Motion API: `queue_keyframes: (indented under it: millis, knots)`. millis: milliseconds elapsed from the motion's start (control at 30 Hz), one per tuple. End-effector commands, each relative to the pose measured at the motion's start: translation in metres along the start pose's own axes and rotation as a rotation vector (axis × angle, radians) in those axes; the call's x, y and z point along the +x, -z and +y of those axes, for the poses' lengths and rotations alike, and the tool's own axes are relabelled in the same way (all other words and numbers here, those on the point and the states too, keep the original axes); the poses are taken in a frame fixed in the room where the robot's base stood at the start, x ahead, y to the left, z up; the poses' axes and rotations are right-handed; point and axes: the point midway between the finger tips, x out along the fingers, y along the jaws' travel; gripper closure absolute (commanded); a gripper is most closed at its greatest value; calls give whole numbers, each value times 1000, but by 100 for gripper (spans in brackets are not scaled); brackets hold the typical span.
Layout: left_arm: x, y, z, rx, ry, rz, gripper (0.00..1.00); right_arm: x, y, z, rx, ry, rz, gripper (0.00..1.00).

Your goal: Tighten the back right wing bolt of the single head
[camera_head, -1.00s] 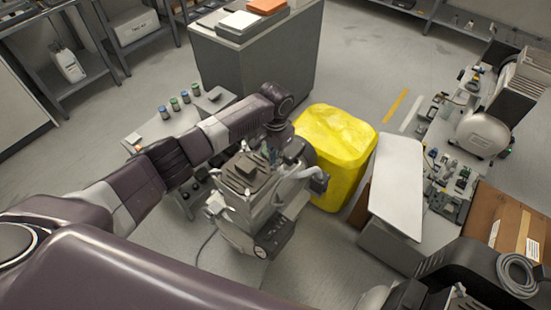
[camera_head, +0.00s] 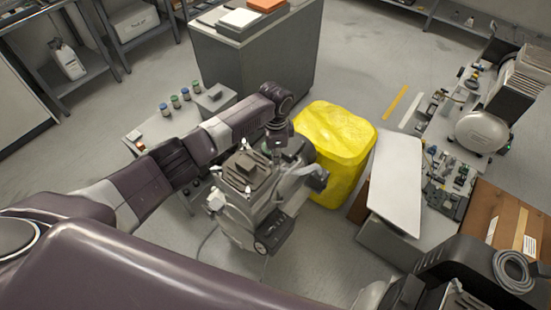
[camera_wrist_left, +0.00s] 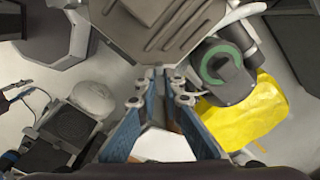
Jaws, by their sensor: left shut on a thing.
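The single head compressor (camera_head: 238,200) is a grey unit on wheels in the middle of the head view, with a ribbed dark head plate (camera_head: 240,172) on top. The ribbed plate (camera_wrist_left: 160,22) fills the top of the left wrist view. My left gripper (camera_head: 268,150) is over the head's back right side. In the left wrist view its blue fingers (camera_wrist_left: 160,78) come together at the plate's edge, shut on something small. I take this to be the back right wing bolt, mostly hidden between the fingertips. My right gripper does not show.
A yellow bin (camera_head: 340,140) stands close behind the compressor on the right. A white-topped bench (camera_head: 397,180) is right of it. A small table with jars (camera_head: 174,102) is behind my left arm. A grey cabinet (camera_head: 255,65) stands farther back.

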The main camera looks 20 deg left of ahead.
Motion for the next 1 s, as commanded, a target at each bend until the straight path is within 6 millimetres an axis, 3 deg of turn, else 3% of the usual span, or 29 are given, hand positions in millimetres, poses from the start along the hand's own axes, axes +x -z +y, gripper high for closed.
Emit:
queue_keyframes:
  millis: [533, 567, 700, 1000]
  knots:
    - [-1, 1, -1, 22, 2, 2, 100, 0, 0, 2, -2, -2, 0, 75]
    - [-1, 1, -1, 22, 2, 2, 89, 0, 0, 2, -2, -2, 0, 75]
    - [-1, 0, -1, 22, 2, 2, 75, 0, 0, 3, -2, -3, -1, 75]
    - [-2, 0, 0, 21, 1, 1, 75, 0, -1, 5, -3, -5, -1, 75]
